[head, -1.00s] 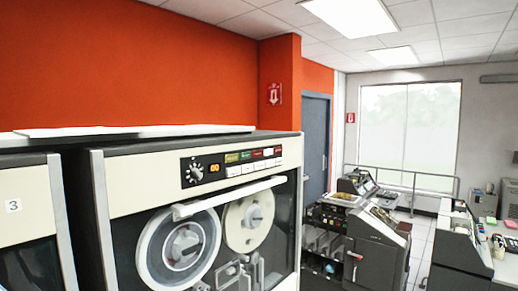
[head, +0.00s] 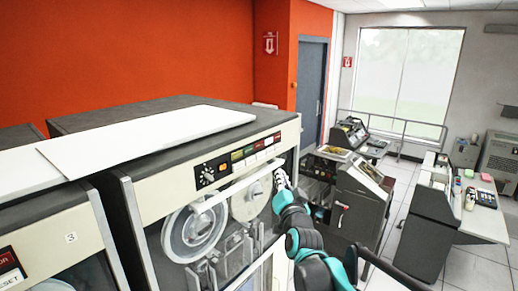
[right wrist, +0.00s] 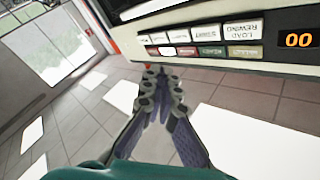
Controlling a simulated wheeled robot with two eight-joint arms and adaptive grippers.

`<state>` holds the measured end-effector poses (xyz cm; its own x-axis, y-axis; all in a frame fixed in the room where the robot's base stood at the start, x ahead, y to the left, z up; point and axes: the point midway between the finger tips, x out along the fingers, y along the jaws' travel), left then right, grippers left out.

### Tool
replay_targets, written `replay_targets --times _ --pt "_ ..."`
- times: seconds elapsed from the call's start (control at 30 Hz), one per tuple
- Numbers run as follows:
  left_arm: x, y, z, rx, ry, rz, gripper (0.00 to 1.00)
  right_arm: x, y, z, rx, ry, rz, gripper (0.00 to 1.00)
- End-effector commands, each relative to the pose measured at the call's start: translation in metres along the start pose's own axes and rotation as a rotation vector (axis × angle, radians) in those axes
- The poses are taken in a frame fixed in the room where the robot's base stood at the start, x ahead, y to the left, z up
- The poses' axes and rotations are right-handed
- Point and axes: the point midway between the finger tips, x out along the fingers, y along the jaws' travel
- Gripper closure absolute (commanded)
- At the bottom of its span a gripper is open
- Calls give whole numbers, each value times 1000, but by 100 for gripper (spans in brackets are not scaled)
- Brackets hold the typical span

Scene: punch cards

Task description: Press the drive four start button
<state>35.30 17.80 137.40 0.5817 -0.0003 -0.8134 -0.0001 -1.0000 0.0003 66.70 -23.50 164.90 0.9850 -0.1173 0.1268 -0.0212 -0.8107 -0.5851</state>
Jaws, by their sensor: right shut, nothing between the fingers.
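The tape drive (head: 150,203) right of the one marked 3 carries a control panel; its own number is not visible. The panel has coloured lights and a row of white buttons. The START button (right wrist: 206,33) reads upside down in the right wrist view, beside LOAD REWIND (right wrist: 243,28). In the head view its lettering is too small to read. My right gripper (head: 279,176) is shut and empty, in front of the drive near the panel's right end. In the right wrist view its fingertips (right wrist: 160,74) are apart from the buttons. My left gripper is not in view.
Drive 3 (head: 72,237) stands to the left. A white handle bar (head: 228,190) crosses the drive front below the panel. A dark machine (head: 355,203) stands right of the drive. Floor tiles (right wrist: 105,95) are clear beneath the gripper.

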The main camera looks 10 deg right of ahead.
Motion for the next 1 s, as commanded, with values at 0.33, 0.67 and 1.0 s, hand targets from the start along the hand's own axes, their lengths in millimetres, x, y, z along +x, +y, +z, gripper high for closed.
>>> replay_targets --times 0.33,0.67,1.0 --pt "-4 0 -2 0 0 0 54 5 -2 -8 12 21 -4 100" --pt "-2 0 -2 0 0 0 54 14 -10 -1 14 20 -7 100" --pt "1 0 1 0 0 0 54 48 -35 23 13 18 -5 100"
